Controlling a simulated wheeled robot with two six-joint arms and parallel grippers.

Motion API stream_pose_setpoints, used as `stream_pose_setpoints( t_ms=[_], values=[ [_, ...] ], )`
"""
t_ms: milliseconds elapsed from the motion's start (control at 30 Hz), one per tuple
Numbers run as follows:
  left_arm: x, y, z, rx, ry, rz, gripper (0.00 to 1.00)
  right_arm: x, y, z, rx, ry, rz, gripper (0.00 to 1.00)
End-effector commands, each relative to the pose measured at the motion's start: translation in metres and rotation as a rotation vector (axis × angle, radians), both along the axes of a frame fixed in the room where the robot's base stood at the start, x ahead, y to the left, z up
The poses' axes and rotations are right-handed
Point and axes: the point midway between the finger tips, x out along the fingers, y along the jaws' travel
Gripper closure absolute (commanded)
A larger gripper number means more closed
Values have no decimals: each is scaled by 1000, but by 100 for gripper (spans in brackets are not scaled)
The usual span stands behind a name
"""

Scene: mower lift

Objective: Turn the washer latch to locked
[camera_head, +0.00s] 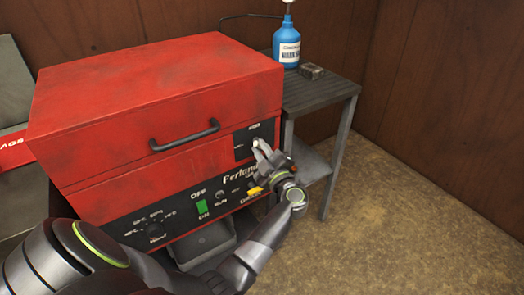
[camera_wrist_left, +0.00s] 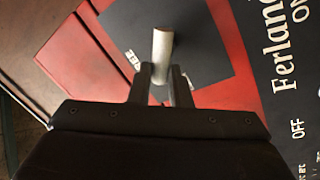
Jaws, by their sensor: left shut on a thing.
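The red parts washer (camera_head: 150,110) stands in the middle of the head view, its lid down. Its latch is a short pale metal lever (camera_wrist_left: 162,55) on a black plate (camera_wrist_left: 195,30) on the washer's front. In the head view the black plate (camera_head: 247,142) is at the upper right of the front, partly behind my gripper. My left gripper (camera_head: 263,150) reaches the latch, and in the left wrist view its fingers (camera_wrist_left: 161,83) are shut on the lever's near end. The plate's lettering is only partly readable. My right gripper is not in view.
A dark handle (camera_head: 185,136) sticks out from the lid, left of the gripper. The control panel (camera_head: 170,220) with a green switch lies below. A grey side table (camera_head: 318,95) with a blue bottle (camera_head: 287,46) stands at the right. The floor at the right is clear.

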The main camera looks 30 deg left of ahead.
Motion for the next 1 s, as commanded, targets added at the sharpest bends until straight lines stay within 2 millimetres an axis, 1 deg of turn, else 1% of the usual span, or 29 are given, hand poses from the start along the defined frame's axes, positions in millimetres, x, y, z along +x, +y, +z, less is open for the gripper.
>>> stream_pose_setpoints(
  t_ms=[67,200,400,600,800,1000],
  values=[
    [0,0,-5,-28,-64,1,100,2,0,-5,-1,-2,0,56],
    [-1,0,-7,-77,-183,1,100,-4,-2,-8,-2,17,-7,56],
    [-1,0,-10,-139,-331,1,100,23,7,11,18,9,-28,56],
    [-1,0,-12,-189,-453,1,100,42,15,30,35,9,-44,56],
    [-1,0,-13,-226,-539,1,100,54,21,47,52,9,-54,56],
    [-1,0,-13,-248,-591,1,100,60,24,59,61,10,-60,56]
  ],
)
